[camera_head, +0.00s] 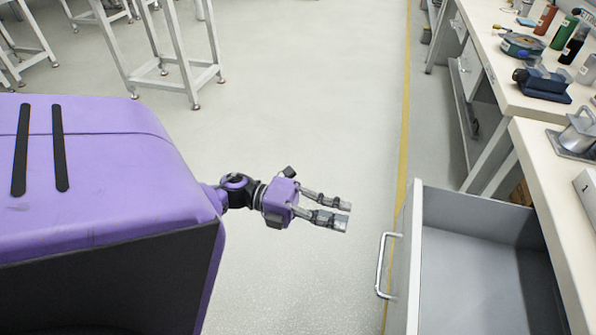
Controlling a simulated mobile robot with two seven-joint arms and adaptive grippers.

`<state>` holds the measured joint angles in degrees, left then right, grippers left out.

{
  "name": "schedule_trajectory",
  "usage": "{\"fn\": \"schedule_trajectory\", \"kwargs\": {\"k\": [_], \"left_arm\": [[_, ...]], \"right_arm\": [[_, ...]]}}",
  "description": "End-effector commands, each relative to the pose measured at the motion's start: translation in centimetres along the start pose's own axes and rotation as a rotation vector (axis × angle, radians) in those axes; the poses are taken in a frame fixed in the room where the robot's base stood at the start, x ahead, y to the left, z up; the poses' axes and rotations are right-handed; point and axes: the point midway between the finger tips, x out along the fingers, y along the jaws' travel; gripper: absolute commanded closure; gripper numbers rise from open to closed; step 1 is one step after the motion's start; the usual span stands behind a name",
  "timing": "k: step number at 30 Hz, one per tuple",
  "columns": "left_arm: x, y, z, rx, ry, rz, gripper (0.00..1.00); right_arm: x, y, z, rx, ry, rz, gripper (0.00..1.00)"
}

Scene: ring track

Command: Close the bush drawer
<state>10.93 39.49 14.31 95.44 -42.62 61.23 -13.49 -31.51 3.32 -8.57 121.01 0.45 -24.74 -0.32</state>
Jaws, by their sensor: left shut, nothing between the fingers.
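A grey drawer (480,265) is pulled out from under the workbench at the lower right. Its inside looks empty in the part that shows. Its front carries a metal bar handle (384,265), which faces left. My left gripper (348,216) is left of the drawer front and up from the handle in the picture, apart from both. Its fingers point right toward the drawer, with nothing between them. The drawer's near end is cut off by the picture's lower edge. My right gripper does not show.
The workbench top (550,180) runs along the right, with a metal fixture (578,135) on it. Farther back are bottles (572,42) and a dark blue device (541,84). White metal frames (165,60) stand at the upper left. The floor (300,100) between is clear.

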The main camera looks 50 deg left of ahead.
Motion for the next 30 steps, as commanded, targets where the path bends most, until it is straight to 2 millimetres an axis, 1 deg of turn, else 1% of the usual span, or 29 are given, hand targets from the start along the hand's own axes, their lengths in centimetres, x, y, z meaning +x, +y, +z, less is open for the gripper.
{"fn": "schedule_trajectory", "kwargs": {"k": [1,5,9,12,15,18,21,30], "left_arm": [[1.2,-0.2,0.0,0.003,0.002,-0.005,1.00],[4.1,-0.2,0.0,0.002,0.001,-0.006,1.00],[7.1,-0.2,0.1,0.001,0.001,-0.006,1.00],[8.8,-0.2,0.1,0.000,0.000,-0.005,1.00],[10.2,-0.1,0.1,0.000,-0.002,-0.004,1.00],[11.0,-0.1,0.1,-0.001,-0.002,-0.004,1.00],[11.5,0.0,0.0,-0.002,-0.001,-0.002,1.00],[11.6,0.0,0.1,-0.002,-0.002,-0.001,1.00]], "right_arm": [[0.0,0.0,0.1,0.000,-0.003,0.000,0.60],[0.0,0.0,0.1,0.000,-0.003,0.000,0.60],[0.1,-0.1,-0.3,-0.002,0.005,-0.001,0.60],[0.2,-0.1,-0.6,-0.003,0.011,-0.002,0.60],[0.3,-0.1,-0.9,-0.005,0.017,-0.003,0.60],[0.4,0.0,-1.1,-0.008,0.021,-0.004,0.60],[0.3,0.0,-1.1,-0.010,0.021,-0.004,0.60],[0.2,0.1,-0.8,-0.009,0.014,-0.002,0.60]]}}
